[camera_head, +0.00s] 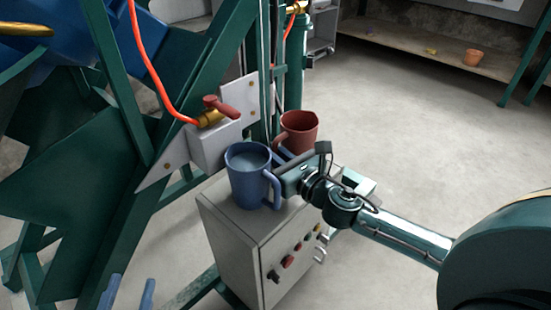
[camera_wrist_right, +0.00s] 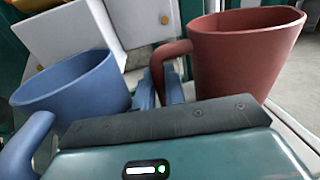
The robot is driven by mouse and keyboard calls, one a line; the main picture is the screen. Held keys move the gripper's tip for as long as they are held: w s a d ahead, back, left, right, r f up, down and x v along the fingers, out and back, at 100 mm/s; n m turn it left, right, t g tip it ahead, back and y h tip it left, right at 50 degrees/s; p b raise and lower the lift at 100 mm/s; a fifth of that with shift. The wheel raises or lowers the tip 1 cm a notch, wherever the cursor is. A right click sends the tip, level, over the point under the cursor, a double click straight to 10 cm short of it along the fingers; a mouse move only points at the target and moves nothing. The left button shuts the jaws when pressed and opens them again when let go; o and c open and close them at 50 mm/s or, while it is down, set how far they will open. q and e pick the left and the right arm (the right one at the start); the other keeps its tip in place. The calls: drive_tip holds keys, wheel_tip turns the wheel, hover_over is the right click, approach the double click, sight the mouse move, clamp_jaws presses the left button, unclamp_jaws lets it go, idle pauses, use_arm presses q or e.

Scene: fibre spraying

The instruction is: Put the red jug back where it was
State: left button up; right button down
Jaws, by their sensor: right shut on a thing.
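The red jug (camera_head: 299,131) is upright at the back of the grey control cabinet (camera_head: 225,205); I cannot tell whether its base touches the top. My right gripper (camera_head: 281,154) is shut on its handle, which shows between the fingers in the right wrist view, with the red jug (camera_wrist_right: 240,58) at the right. The gripper hides the jug's lower part in the head view. My left gripper (camera_head: 128,291) is at the bottom left edge, its two blue fingertips apart and empty.
A blue jug (camera_head: 247,178), filled with something pale, stands on the cabinet's front left, close beside my right gripper. A valve with a red handle (camera_head: 221,107) and an orange hose is behind it. Green frame beams (camera_head: 110,180) stand at the left. The floor at right is clear.

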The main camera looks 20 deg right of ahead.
drive_tip(key=shift+f, duration=0.15)
drive_tip(key=c, duration=1.7)
unclamp_jaws()
drive_tip(key=shift+c, duration=0.2)
drive_tip(key=shift+r, duration=0.2)
drive_tip(key=v, duration=1.2)
